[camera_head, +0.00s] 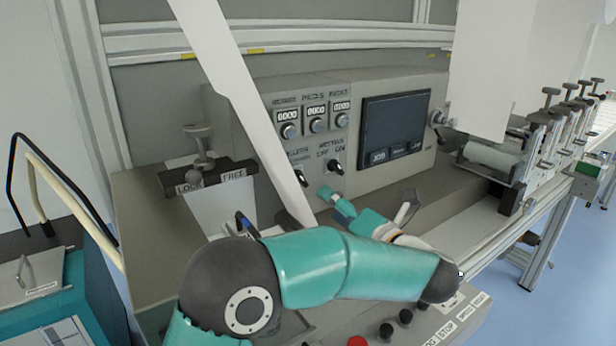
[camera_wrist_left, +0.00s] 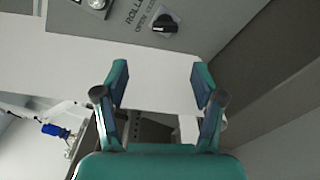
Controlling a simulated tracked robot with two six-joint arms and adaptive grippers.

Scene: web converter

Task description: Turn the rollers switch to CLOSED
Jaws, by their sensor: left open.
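The rollers switch is a small black knob on the grey control panel. In the left wrist view the rollers switch (camera_wrist_left: 165,23) shows at the top, beyond my fingertips, next to its partly cut label with OPEN and CLOSED. I cannot tell clearly which word it points to. My left gripper (camera_head: 367,200) is open and empty, in front of the panel and below the knobs. In the wrist view its fingers (camera_wrist_left: 160,82) are apart and not touching the switch. My right gripper is not in view.
An ON/OFF knob (camera_head: 336,167) sits just right of the rollers switch, with counters (camera_head: 316,111) above and a dark screen (camera_head: 394,126) to the right. The white web (camera_head: 245,100) slants down across the panel. A LOCK/FREE lever (camera_head: 205,160) stands left.

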